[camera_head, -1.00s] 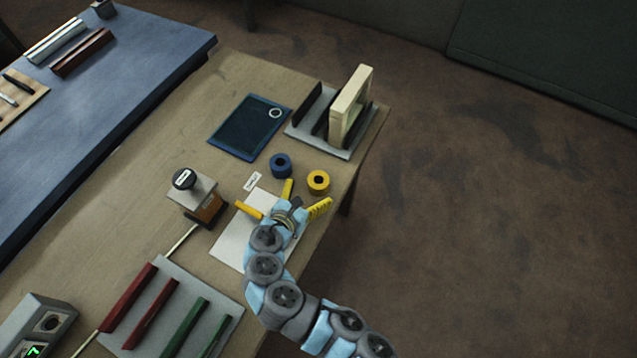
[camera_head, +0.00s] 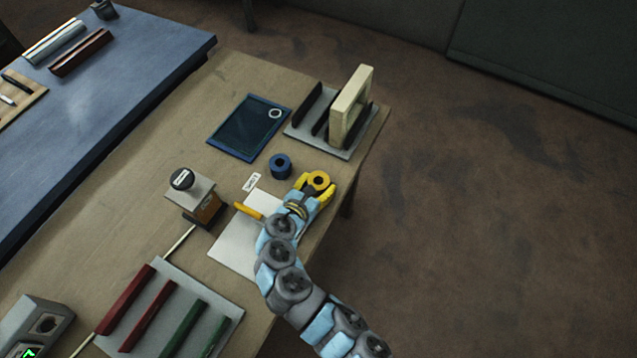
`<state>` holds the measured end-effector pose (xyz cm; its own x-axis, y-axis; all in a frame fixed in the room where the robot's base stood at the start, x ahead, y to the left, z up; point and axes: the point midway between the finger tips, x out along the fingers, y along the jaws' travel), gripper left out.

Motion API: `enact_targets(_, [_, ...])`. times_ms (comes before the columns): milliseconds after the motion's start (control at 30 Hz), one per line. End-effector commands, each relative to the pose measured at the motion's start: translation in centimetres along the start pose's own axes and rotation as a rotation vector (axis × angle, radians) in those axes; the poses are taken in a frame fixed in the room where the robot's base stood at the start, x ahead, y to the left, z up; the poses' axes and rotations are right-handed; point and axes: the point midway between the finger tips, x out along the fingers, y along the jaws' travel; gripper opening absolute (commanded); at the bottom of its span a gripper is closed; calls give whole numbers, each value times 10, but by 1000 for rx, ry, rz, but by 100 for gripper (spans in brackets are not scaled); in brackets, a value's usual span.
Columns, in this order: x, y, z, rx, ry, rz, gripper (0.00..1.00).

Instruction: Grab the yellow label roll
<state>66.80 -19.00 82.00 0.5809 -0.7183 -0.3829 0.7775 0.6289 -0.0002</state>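The yellow label roll (camera_head: 318,180) stands on the wooden table near its right edge, with its dark centre hole facing up. My gripper (camera_head: 316,186) is at the roll, with one yellow finger on its left side and one on its right side. The fingers are spread around the roll. Whether they press on it cannot be told from this view. The near side of the roll is partly hidden by my gripper.
A blue roll (camera_head: 281,166) stands just left of the yellow one. A blue-framed panel (camera_head: 249,128) and a grey rack (camera_head: 343,151) with a wooden frame (camera_head: 350,105) lie behind. A white sheet (camera_head: 232,247), an orange stick (camera_head: 249,211) and a stamp-like device (camera_head: 192,196) are to the left.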

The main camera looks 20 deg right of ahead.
Motion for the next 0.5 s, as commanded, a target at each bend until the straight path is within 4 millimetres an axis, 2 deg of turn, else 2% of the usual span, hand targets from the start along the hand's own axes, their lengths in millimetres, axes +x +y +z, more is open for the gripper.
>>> enact_targets(267, [-1, 0, 2, 0, -1, 0, 24])
enact_targets(367, [-3, 0, 9, 1, -3, 0, 24])
enact_targets(500, [-12, 1, 29, 3, -4, 3, 24])
